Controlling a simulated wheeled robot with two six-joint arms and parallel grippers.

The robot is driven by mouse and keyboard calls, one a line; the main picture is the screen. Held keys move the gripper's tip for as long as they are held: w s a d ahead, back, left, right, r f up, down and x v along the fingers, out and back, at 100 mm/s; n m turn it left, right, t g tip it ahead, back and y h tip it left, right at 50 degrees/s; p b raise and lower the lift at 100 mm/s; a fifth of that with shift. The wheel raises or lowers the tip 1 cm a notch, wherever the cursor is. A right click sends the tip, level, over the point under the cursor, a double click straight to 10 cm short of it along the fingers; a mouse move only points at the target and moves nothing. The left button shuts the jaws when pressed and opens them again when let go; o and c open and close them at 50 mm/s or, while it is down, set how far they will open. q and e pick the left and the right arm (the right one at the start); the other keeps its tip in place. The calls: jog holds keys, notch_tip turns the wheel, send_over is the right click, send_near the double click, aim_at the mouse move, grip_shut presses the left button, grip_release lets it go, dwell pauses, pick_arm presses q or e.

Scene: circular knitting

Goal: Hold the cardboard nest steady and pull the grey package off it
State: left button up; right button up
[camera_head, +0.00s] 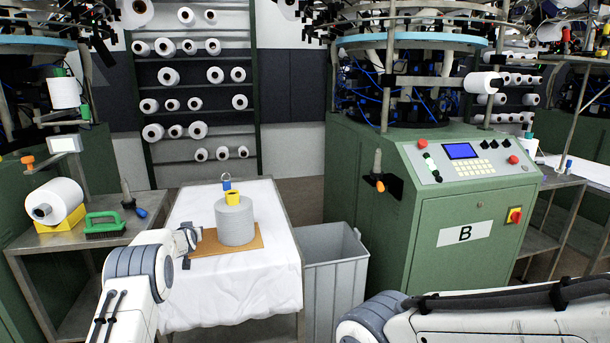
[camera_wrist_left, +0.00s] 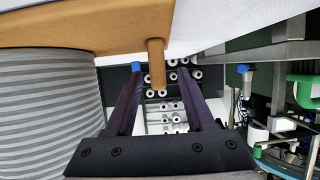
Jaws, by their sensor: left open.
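The cardboard nest (camera_head: 205,249) is a flat brown sheet on the white-covered table. The grey package (camera_head: 236,224), a wide cylinder with a yellow core (camera_head: 233,198) at its top, stands upright on it. My left gripper (camera_head: 190,238) is open at the nest's left edge. In the left wrist view the nest (camera_wrist_left: 90,28) crosses the top, and a brown tab (camera_wrist_left: 156,65) stands out from it between the open fingers (camera_wrist_left: 160,75); I see no finger closed on it. The grey package (camera_wrist_left: 50,110) fills the left side there. My right gripper is out of view; its arm shows lower right.
A grey bin (camera_head: 335,260) stands right of the table (camera_head: 235,295), before green machine B (camera_head: 465,235). At left, a side table holds a green brush (camera_head: 104,224) and a white cone on a yellow block (camera_head: 60,215). The table's front is clear.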

pick_arm(q)
jog(key=v, duration=1.1)
jog(key=shift+s+d, duration=0.1)
jog(key=shift+s, duration=0.1)
jog(key=p, duration=0.5)
jog(key=w+p, duration=0.1)
jog(key=p, duration=0.4)
jog(key=shift+f, duration=0.25)
jog(key=shift+f+p, duration=0.25)
jog(key=shift+p, duration=0.2)
jog(key=shift+f, duration=0.25)
jog(key=shift+w+a+f+b, duration=0.25)
jog(key=shift+b, duration=0.05)
jog(key=b+x, duration=0.6)
jog(key=x, duration=0.2)
jog(key=shift+b+x, duration=0.5)
jog(key=shift+x, duration=0.35)
jog(key=shift+w+r, duration=0.1)
jog(key=shift+r, duration=0.1)
